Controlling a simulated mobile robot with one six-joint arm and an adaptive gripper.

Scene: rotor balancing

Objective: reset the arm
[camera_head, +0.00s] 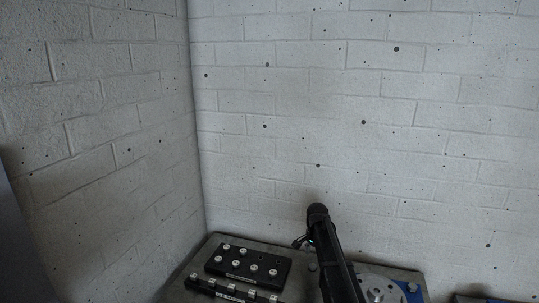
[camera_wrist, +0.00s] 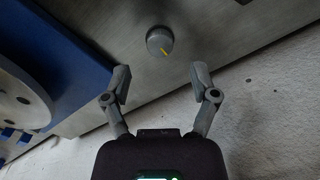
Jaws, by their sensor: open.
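My gripper (camera_wrist: 161,88) is open and empty in the wrist view, its two fingers spread wide apart. A round grey knob with a yellow mark (camera_wrist: 160,41) shows beyond the fingertips, on a grey metal surface; the fingers do not touch it. In the head view my black arm reaches up from the bottom edge over the bench, and the fingers are too small and dark to make out there.
A grey bench (camera_head: 222,240) stands against white brick walls. On it are a black block with several silver pegs (camera_head: 248,264) and a second black strip with pegs (camera_head: 232,291). Right of my arm is a blue fixture with a round metal disc (camera_head: 376,287).

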